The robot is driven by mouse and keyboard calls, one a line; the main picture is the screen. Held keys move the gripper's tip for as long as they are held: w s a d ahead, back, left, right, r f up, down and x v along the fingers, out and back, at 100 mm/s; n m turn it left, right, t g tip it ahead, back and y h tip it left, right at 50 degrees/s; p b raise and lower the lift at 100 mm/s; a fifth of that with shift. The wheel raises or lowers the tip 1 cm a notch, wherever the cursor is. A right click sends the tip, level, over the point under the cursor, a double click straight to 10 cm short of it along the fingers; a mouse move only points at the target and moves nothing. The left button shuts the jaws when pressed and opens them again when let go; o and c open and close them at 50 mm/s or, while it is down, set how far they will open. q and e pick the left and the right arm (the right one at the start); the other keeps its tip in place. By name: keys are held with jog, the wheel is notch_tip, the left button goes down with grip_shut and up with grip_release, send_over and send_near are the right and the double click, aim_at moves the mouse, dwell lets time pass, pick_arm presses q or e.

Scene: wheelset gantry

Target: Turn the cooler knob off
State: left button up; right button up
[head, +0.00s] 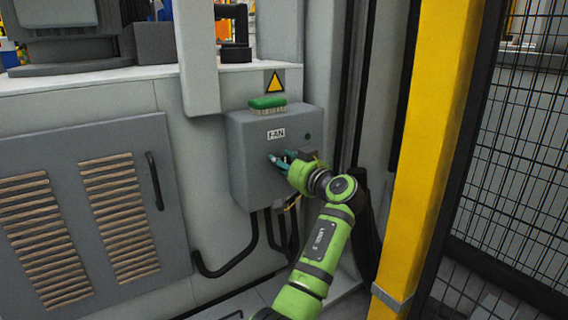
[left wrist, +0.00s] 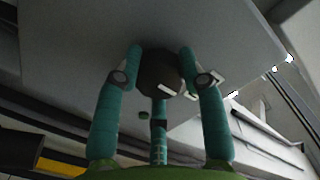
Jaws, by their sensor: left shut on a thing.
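The cooler's control box (head: 262,185) is a grey box on the machine's side, labelled FAN. My left gripper (head: 277,159), with teal fingers on a green arm, is at the box's front face below the label. In the left wrist view, a dark round knob (left wrist: 157,75) sits between the fingertips of the left gripper (left wrist: 160,58). The fingers are shut on it, one to each side and a third below. In the head view the fingers hide the knob, and I cannot read its setting. My right gripper is not in view.
A green brush (head: 268,102) lies on top of the box, under a yellow warning sign (head: 275,82). Black cables (head: 232,262) hang below the box. A vented grey door (head: 75,210) is at left. A yellow post (head: 425,150) and mesh fence (head: 525,160) stand at right.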

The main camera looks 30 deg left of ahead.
pick_arm(q)
jog(key=shift+s+a+f, duration=0.15)
jog(key=shift+f, duration=0.2)
jog(key=o, duration=1.1)
jog(key=shift+o, duration=0.2)
jog(key=shift+r, duration=0.1)
jog(key=shift+d+r, duration=0.1)
jog(key=shift+d, duration=0.25)
jog(key=v, duration=1.1)
jog(key=shift+d, duration=0.15)
